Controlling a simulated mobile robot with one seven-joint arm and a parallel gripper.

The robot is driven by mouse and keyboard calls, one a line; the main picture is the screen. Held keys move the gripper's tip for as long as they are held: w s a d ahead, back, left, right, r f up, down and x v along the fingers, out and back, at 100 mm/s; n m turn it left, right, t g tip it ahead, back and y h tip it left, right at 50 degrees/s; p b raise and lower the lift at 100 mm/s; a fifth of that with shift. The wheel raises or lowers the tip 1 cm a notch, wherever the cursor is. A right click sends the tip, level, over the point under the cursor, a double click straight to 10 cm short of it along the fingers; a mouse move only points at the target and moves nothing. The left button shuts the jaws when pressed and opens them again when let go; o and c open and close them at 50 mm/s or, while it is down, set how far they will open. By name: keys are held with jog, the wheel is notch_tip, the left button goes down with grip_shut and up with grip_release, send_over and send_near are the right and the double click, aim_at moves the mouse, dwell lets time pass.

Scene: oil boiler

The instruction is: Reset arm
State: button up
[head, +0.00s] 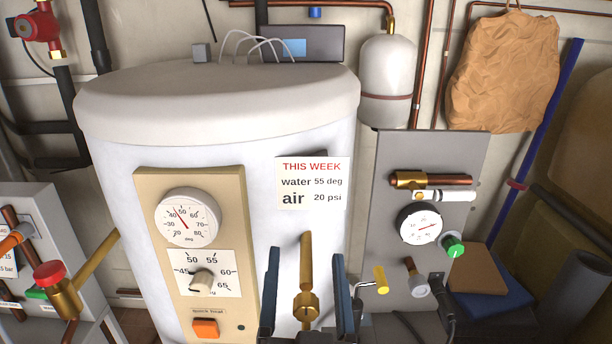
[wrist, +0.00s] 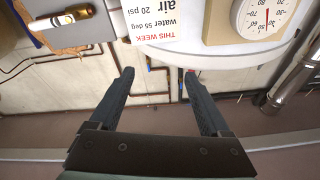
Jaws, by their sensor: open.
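My gripper (head: 306,254) is at the lower middle of the head view, in front of the white boiler (head: 130,160). Its two dark blue fingers point up and stand well apart. A brass valve with an upright lever (head: 306,306) appears between the fingers in the head view; I cannot tell its distance from them. In the wrist view my gripper (wrist: 158,76) is open, with nothing held between its fingers. The upside-down THIS WEEK note (wrist: 165,22) shows beyond the fingertips there; in the head view the note (head: 310,184) is on the boiler front.
A beige panel (head: 156,270) with a temperature gauge (head: 188,217) and a dial (head: 202,281) is left of my gripper. A grey panel (head: 375,225) with a pressure gauge (head: 420,224) and valves stands right. A red-handled valve (head: 50,275) is at far left.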

jog(key=s+r+n+t+p, duration=0.1)
jog(key=s+r+t, duration=0.2)
jog(key=r, duration=1.3)
jog(key=s+r+n+t+p, duration=0.1)
jog(key=s+r+t, duration=0.2)
jog(key=r, duration=1.4)
jog(key=shift+s+t+p, duration=0.3)
jog(key=shift+s+t, duration=0.1)
jog(key=shift+s, duration=0.2)
jog(key=shift+a+f, duration=0.1)
jog(key=shift+f, duration=0.1)
